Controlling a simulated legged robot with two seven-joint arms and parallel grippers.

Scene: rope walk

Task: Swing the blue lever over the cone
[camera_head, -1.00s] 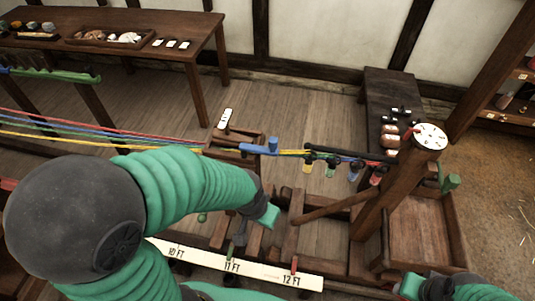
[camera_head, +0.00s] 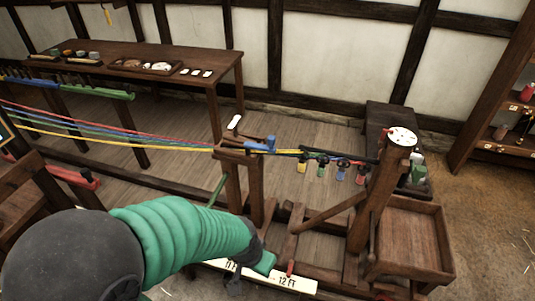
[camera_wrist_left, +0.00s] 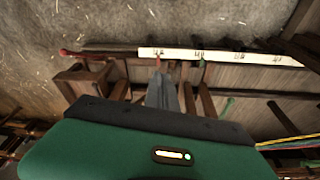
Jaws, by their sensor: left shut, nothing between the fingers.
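The blue lever (camera_head: 262,144) lies roughly level on top of a wooden post (camera_head: 256,195), where the coloured strands (camera_head: 120,137) come together. The cone cannot be made out clearly; the strands and lever crowd that spot. My left gripper (camera_head: 234,284) is low in front of the post, below and apart from the lever, over the white measuring board. In the left wrist view its grey fingers (camera_wrist_left: 161,88) are together, with nothing between them. The lever is not identifiable in that view. My right gripper is not in view.
A white measuring board (camera_head: 290,281) runs low along the frame. Right of the lever hang several coloured tags (camera_head: 322,168), before a post with a white dial (camera_head: 401,137). An empty wooden tray (camera_head: 415,235) is at the right. A long table (camera_head: 140,68) stands behind.

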